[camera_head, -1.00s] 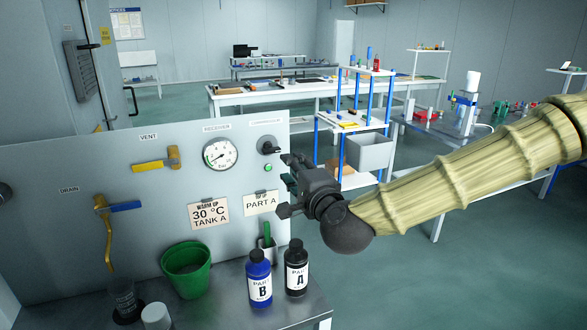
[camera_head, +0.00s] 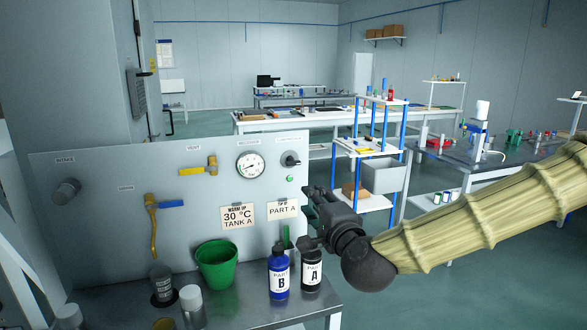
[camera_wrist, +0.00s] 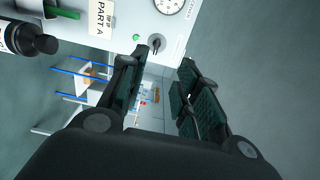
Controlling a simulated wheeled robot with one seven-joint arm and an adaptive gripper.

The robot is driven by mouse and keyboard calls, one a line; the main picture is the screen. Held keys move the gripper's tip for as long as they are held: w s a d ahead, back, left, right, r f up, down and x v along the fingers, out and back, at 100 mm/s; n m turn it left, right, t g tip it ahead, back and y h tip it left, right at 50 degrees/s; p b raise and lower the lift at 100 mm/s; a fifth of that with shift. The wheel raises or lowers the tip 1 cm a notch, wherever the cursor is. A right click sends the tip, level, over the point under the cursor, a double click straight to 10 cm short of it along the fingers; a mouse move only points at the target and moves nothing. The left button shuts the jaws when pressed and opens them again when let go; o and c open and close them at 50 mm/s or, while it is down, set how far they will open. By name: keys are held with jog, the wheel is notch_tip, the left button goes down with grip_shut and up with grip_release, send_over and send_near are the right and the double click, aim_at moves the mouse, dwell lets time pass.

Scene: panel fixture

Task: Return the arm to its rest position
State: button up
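My gripper (camera_head: 312,212) is held in front of the right edge of the grey panel (camera_head: 105,225), above and just right of the bottles. In the wrist view my gripper (camera_wrist: 168,68) shows its two fingers spread apart with nothing between them. My arm, in a ribbed pale yellow cover, reaches in from the right of the head view. The black rotary knob (camera_head: 291,160) is on the panel up and left of the gripper; it also shows in the wrist view (camera_wrist: 156,42), beyond the fingertips. I see no contact between gripper and panel.
On the bench (camera_head: 240,308) stand a blue bottle B (camera_head: 279,272), a black bottle A (camera_head: 312,272), a green bucket (camera_head: 217,265) and a beaker (camera_head: 162,285). A blue-posted shelf cart (camera_head: 366,150) stands behind the gripper. Open floor lies below the arm.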

jog(key=s+d+f+n+g+h, duration=0.1)
jog(key=s+f+n+g, duration=0.3)
jog(key=f, duration=0.9)
jog(key=s+d+f+n+g, duration=0.15)
jog(key=s+f, duration=0.35)
jog(key=f, duration=0.9)
jog(key=s+f+n+g+h, duration=0.15)
jog(key=s+f+g, duration=0.3)
jog(key=f, duration=0.85)
jog(key=s+d+f+n+g+h, duration=0.1)
jog(key=s+d+f+n+g, duration=0.1)
jog(key=s+d+f, duration=0.3)
jog(key=s+d+f+n+g+h, duration=0.1)
jog(key=s+d+f, duration=0.4)
jog(key=s, duration=0.8)
jog(key=s+d+f+n+g+h, duration=0.1)
jog(key=s+d+f+n+g, duration=0.3)
jog(key=s+f, duration=0.5)
jog(key=shift+s+d+f+p, duration=0.3)
jog(key=shift+s+d+p, duration=0.1)
jog(key=shift+d, duration=0.25)
